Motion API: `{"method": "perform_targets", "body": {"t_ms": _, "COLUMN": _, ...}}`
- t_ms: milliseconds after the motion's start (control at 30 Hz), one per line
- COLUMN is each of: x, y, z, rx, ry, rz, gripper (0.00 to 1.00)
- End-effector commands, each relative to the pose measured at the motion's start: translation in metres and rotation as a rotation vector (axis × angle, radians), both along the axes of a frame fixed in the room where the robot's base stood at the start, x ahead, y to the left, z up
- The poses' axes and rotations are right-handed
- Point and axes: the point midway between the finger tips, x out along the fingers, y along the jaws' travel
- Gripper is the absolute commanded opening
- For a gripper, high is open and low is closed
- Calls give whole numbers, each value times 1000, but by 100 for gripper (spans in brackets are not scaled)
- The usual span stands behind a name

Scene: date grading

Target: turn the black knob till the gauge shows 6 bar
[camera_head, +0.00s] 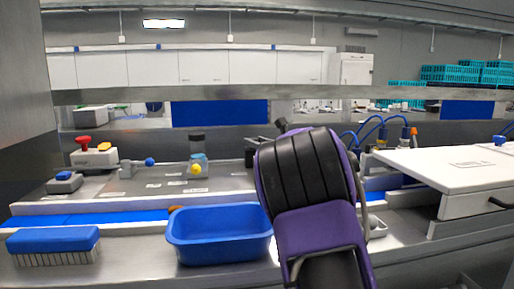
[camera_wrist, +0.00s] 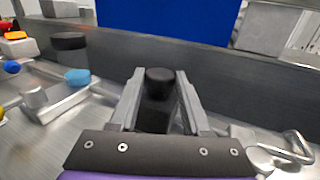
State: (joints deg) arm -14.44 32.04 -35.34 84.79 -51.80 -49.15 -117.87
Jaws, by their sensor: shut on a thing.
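In the wrist view my gripper (camera_wrist: 158,92) has its two grey fingers on either side of the black knob (camera_wrist: 159,75). The knob is upright, with its round top showing between the fingertips. The gripper is shut on it. A dark body shows below the knob between the fingers, partly hidden by them. In the head view my own arm covers the gripper and the knob. No gauge face can be made out in either view, so its reading cannot be told.
In the head view a blue tub (camera_head: 219,236) and a blue brush (camera_head: 53,241) are at the front left. A dark-topped device (camera_head: 197,158) and a red-knobbed valve (camera_head: 86,153) stand behind. A white lid (camera_head: 460,166) is at right. A bent metal handle (camera_wrist: 293,148) is right of my gripper.

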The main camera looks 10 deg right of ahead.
Motion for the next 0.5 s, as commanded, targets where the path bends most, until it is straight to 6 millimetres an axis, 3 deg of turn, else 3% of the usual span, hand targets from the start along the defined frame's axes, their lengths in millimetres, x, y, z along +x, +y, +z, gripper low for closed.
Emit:
{"method": "perform_targets", "body": {"t_ms": 167, "x": -2, "y": 5, "z": -8, "rx": 3, "ry": -5, "rz": -97, "gripper": 0}}
{"method": "perform_targets", "body": {"t_ms": 500, "x": -2, "y": 12, "z": -5, "rx": 1, "ry": 0, "rz": -334, "gripper": 0}}
